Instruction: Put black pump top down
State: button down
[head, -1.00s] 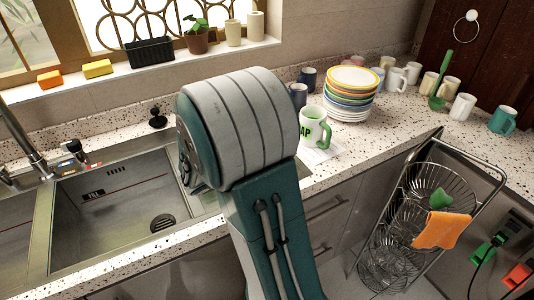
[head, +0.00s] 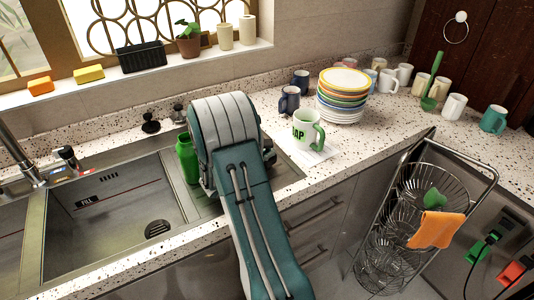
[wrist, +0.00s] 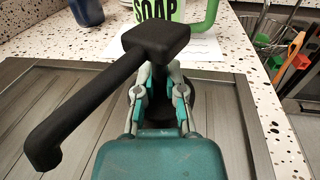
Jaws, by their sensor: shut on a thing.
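The black pump top (wrist: 150,42), with a long bent spout, is in my gripper in the wrist view. My gripper (wrist: 160,95) is shut on its stem, just below the head. The spout points to the lower left. The grey ribbed drainboard (wrist: 45,95) lies below; I cannot tell whether the pump touches it. In the head view my arm hides the gripper and pump top. A white and green mug marked SOAP (head: 306,128) stands on a white sheet on the counter; it also shows in the wrist view (wrist: 157,10).
A green bottle (head: 187,160) stands left of my arm by the sink (head: 115,205). A plate stack (head: 341,100) and navy mugs (head: 289,101) stand behind the SOAP mug. A wire rack (head: 420,190) stands at the right.

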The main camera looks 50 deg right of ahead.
jog(key=c, duration=0.7)
grip_release()
jog(key=shift+f, duration=0.1)
